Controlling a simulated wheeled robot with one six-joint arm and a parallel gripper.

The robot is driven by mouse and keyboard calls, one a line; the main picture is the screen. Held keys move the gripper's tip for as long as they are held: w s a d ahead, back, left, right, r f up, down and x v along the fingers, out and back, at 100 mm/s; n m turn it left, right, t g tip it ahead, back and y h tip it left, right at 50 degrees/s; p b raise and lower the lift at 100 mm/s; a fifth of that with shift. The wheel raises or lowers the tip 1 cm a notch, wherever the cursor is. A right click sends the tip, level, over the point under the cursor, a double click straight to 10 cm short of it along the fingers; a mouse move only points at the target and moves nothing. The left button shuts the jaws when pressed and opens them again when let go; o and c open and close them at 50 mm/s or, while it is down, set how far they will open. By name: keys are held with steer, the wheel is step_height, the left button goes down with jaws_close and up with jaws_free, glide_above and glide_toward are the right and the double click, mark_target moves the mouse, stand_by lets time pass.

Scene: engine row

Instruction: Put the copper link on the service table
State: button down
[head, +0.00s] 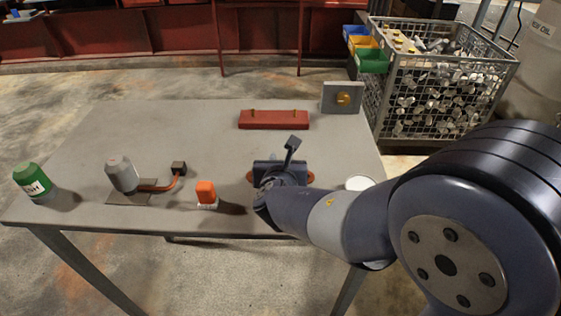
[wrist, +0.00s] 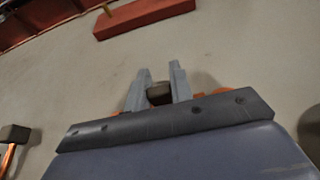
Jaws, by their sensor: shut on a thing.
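My gripper (wrist: 161,84) is shut on a dark block between its two grey fingers in the wrist view. Orange-copper parts show on both sides of it, so this looks like the copper link (head: 250,177) with a dark grip. In the head view its copper ends stick out left and right of my gripper (head: 281,168); the middle is hidden. The grey service table (head: 120,125) lies under my gripper. I cannot tell whether the link touches the tabletop. A similar copper piece (head: 155,187) with a dark block stands beside a grey cylinder (head: 122,174) on the table.
On the table are a green-and-white canister (head: 35,182), an orange block on a white base (head: 206,193), a red bar (head: 273,120), a grey plate with a brass knob (head: 342,98) and a white round thing (head: 359,183). A wire crate (head: 392,105) stands behind right. The table's left back is clear.

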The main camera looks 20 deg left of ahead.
steer(key=shift+f, duration=0.1)
steer(key=c, duration=1.3)
jaws_free()
steer(key=shift+o, duration=0.2)
steer(key=shift+r, duration=0.25)
steer(key=p+v, duration=0.2)
steer(key=v, duration=1)
steer(key=shift+f, duration=0.15)
